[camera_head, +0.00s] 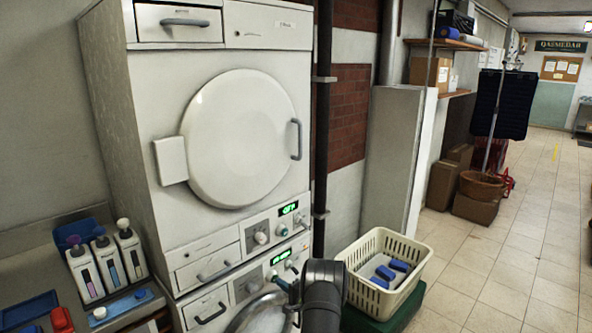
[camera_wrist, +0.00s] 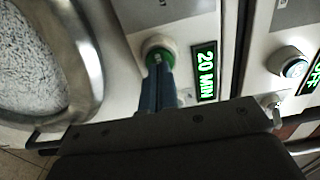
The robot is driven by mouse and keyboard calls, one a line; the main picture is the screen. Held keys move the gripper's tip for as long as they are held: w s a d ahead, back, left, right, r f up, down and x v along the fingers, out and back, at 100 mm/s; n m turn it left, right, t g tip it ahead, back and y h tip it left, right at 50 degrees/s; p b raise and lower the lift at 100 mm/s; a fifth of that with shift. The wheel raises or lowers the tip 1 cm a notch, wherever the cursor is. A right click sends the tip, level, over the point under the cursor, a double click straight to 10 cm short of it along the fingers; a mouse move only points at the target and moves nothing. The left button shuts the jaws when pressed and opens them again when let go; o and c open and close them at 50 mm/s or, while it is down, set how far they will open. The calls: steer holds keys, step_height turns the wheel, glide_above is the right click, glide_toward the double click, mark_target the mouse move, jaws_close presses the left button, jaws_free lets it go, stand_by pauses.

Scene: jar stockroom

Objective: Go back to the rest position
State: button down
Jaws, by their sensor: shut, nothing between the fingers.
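My gripper (camera_wrist: 160,68) is shut, its blue fingers together and empty. In the wrist view its tips are at a green-ringed knob (camera_wrist: 158,44) and cover part of it; I cannot tell whether they touch. A green display (camera_wrist: 205,72) beside the knob reads 20 MIN. In the head view my dark wrist is at the bottom centre, in front of the lower machine's control panel (camera_head: 232,292), and the blue fingertips (camera_head: 282,284) show small beside it.
The upper machine has a round white door (camera_head: 238,140) with a grey handle (camera_head: 296,139). A cream basket (camera_head: 355,248) with blue-capped items stands right of my wrist. White bottles (camera_head: 107,262) stand on a counter at left.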

steer(key=shift+w+a, duration=0.2)
steer(key=shift+w, duration=0.05)
steer(key=shift+v, duration=4.75)
steer(key=s+a, duration=0.5)
steer(key=s, duration=0.1)
steer(key=shift+a+r, duration=0.15)
steer(key=shift+r, duration=0.35)
steer(key=shift+w, duration=0.15)
steer(key=w+d, duration=0.5)
steer(key=w, duration=0.1)
steer(key=x, duration=0.7)
steer(key=shift+w+a+f, duration=0.2)
steer(key=shift+f, duration=0.3)
